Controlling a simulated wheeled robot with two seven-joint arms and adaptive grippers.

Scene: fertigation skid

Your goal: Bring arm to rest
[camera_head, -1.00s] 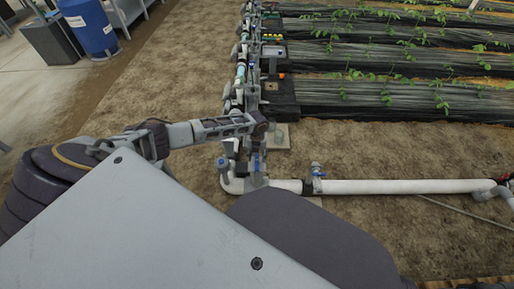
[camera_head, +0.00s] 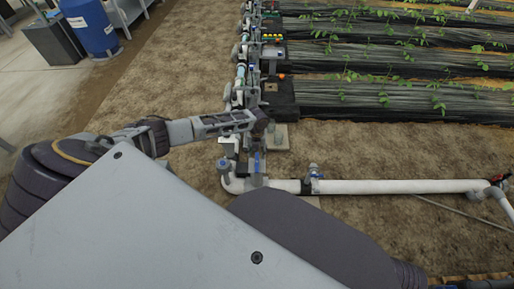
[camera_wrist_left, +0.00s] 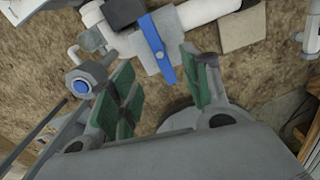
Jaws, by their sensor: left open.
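My left gripper (camera_head: 262,124) is at the end of my left arm, above the near end of the pipe line. In the left wrist view its two green-padded fingers (camera_wrist_left: 160,85) are spread apart with nothing between them. A valve with a blue lever (camera_wrist_left: 157,48) sits on the white pipe just beyond the fingertips. The lever appears apart from both fingers. The same blue lever (camera_head: 257,162) shows in the head view below the gripper. My right gripper is not in view.
A white pipe (camera_head: 400,187) runs right along the soil and carries another blue-handled valve (camera_head: 314,174). Planted beds (camera_head: 390,97) lie at the back right. A blue barrel (camera_head: 88,28) stands at the back left. Bare soil left of the pipe line is clear.

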